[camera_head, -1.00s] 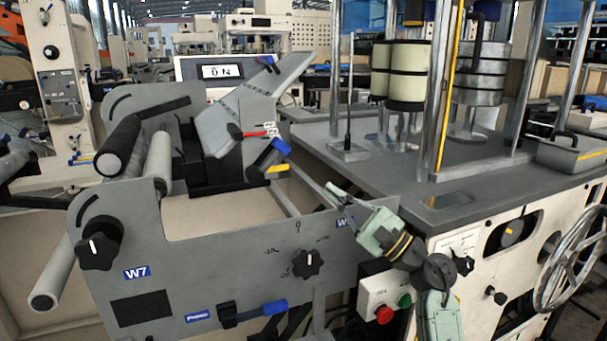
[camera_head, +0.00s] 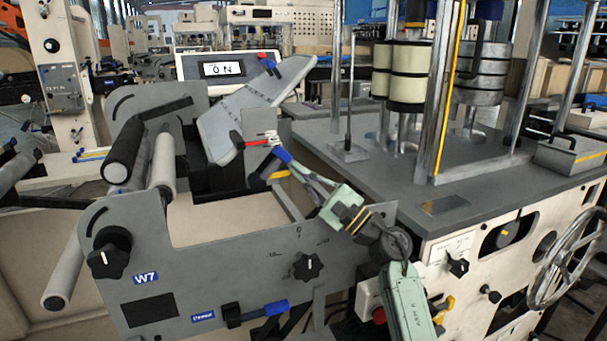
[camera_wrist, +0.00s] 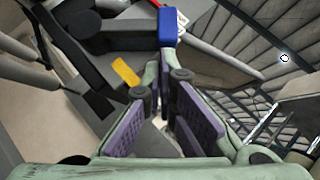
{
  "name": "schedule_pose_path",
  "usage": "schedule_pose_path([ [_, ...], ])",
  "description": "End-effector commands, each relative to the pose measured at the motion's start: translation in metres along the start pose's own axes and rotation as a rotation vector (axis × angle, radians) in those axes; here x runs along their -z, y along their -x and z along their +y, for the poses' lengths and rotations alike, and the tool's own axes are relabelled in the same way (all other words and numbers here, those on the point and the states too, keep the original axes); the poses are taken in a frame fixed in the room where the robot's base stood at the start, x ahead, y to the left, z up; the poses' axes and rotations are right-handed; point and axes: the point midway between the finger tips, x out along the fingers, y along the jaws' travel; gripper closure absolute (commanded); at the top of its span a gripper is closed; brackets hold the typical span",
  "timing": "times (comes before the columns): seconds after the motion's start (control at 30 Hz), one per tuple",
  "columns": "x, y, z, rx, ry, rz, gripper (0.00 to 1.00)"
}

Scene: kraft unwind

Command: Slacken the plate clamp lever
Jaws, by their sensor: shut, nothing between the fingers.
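A black lever with a blue end (camera_head: 283,155) stands by the slanted grey plate (camera_head: 235,115); I take it as the plate clamp lever, though no readable label confirms this. Its blue end (camera_wrist: 168,26) is at the top middle of the wrist view. A yellow strip (camera_head: 279,174) lies below it, and a red lever (camera_head: 258,143) with a white tag is just above left. My gripper (camera_head: 297,168) points up-left with its fingertips close to the blue end; contact is unclear. In the wrist view its purple-padded fingers (camera_wrist: 166,88) are shut with nothing held.
The grey side panel (camera_head: 215,270) carries a black knob (camera_head: 308,265) and a lower blue-handled latch (camera_head: 270,309). Rollers (camera_head: 125,150) stand at left. A display (camera_head: 226,69) reads 0 N behind. The machine table (camera_head: 400,175) with posts lies to the right.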

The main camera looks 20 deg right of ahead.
Motion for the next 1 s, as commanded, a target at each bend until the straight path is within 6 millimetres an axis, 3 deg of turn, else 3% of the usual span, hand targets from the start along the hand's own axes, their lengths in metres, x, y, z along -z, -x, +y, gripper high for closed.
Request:
schedule_pose_path([
  [0.27, 0.001, 0.001, 0.002, -0.052, 0.054, -0.002, 1.0],
  [0.7, -0.021, -0.021, -0.013, -0.256, 0.257, -0.004, 1.0],
  [1.0, -0.026, -0.025, -0.018, -0.291, 0.293, -0.002, 1.0],
])
